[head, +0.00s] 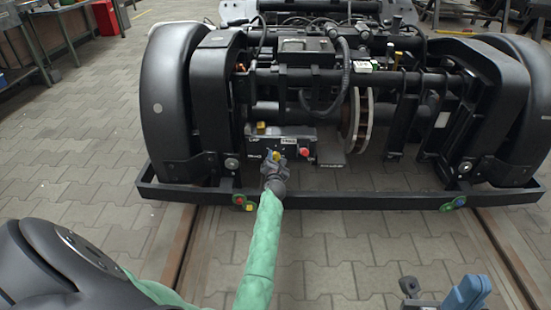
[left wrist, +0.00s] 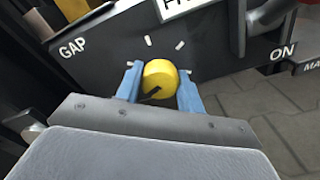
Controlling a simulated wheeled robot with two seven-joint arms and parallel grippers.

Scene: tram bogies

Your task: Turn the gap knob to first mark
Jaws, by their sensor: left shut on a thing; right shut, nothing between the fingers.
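The gap knob (left wrist: 159,74) is a round yellow knob on a dark panel, right of the word GAP in the left wrist view. A black pointer on its face lies toward the lower left. Short white marks (left wrist: 148,41) stand around its upper side. My left gripper (left wrist: 160,88) is shut on the knob, one blue finger on each side. In the head view my left gripper (head: 274,160) reaches the front of the control box (head: 283,136); a little yellow shows there. My right gripper (head: 468,291) is at the bottom right, shut and empty, partly cut off.
A red button (head: 305,152) sits right of the knob on the same box. A black bar (head: 330,202) runs low across the bogie's front. A large dark wheel cover (head: 168,95) stands at left. Paved floor in front is clear between the rails.

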